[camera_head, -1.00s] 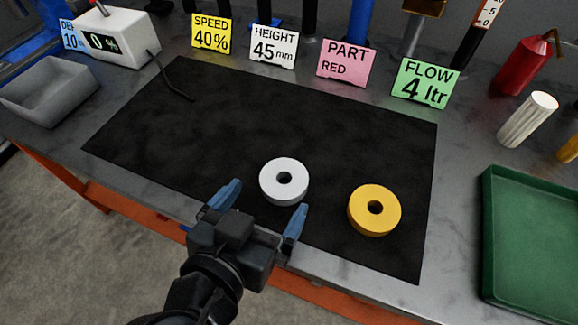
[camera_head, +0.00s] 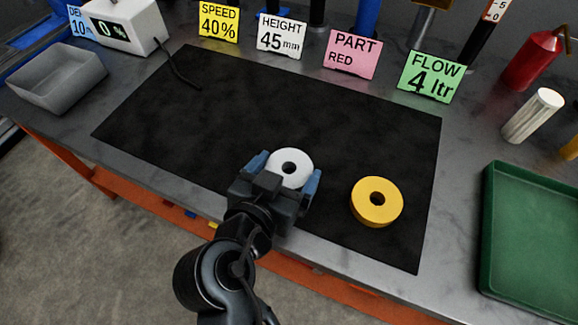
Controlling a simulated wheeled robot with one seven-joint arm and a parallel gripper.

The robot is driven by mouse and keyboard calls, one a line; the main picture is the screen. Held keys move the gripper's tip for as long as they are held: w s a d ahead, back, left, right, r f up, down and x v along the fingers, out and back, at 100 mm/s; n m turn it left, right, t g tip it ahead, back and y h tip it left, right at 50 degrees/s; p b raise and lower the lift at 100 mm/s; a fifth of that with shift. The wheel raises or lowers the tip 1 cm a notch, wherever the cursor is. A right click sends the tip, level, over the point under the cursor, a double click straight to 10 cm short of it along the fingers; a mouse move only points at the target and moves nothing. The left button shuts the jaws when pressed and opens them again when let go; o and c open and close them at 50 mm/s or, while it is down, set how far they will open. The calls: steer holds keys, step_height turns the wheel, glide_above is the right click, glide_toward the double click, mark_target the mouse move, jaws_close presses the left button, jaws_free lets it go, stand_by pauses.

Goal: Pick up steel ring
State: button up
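The steel ring (camera_head: 290,160) is a pale silver-white disc with a dark centre hole. It lies flat on the black mat (camera_head: 330,110), near the mat's front edge. My gripper (camera_head: 286,172) is open, its two blue fingers spread to the left and right of the ring. The gripper body hides the ring's near edge. I cannot tell whether the fingers touch the ring.
A yellow ring (camera_head: 377,201) lies on the mat just right of my gripper. A green tray (camera_head: 487,235) stands at the right and a grey bin (camera_head: 62,80) at the far left. Label cards, including a pink one (camera_head: 352,54), line the back. The mat's middle is clear.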

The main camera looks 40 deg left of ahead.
steer(key=shift+r, duration=0.1)
steer(key=c, duration=1.2)
